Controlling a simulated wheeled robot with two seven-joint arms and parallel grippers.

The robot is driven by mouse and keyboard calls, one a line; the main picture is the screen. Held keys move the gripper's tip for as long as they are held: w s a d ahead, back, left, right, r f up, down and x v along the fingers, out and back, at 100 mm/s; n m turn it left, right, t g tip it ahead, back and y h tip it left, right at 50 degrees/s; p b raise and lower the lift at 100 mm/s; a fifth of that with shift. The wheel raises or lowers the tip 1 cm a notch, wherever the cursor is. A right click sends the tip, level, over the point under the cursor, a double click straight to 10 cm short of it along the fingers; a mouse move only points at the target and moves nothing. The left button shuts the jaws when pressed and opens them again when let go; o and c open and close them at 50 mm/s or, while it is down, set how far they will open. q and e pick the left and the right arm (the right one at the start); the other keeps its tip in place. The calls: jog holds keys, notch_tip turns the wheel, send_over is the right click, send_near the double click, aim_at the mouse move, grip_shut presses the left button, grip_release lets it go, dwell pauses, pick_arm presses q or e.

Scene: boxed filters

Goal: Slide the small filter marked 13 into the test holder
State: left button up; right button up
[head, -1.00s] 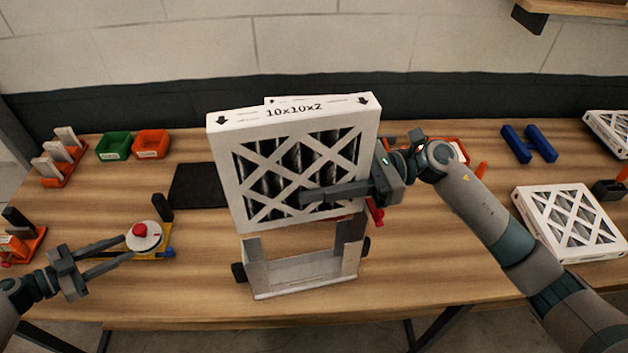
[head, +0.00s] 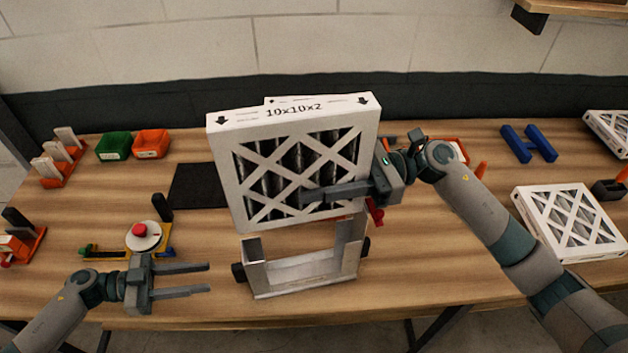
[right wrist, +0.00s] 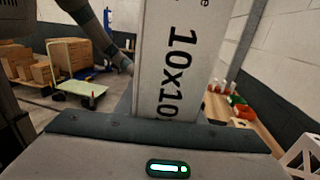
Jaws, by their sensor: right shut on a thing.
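A white-framed pleated filter (head: 237,175) stands upright over the test holder in the head view. Its top edge reads 10x10x2 with arrows at both ends; I see no 13 on it. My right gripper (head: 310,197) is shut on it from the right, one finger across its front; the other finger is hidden. Its printed edge also fills the middle of the right wrist view (right wrist: 178,60). The test holder (head: 305,272) is a grey metal U-shaped frame near the front, directly below the filter. The filter's lower edge appears above the holder's floor. My left gripper (head: 210,278) is open and empty, left of the holder.
A round device with a red button (head: 140,231) stands behind my left gripper. A dark mat (head: 195,186) lies behind the filter. Green (head: 114,146) and orange (head: 151,144) bins stand at the back left. Another white filter (head: 567,222) lies at the right, near blue blocks (head: 528,144).

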aim_at(239, 272)
pick_arm(q)
jog(key=shift+d, duration=0.15)
jog(key=shift+x, duration=4.85)
jog(key=shift+c, duration=0.4)
jog(key=c, duration=0.7)
jog(key=shift+o, duration=0.2)
jog(key=shift+r, duration=0.1)
jog(key=shift+r, duration=0.1)
pick_arm(e)
jog(key=shift+d, duration=0.1)
jog(key=shift+w+d, duration=0.15)
jog(key=shift+d, duration=0.5)
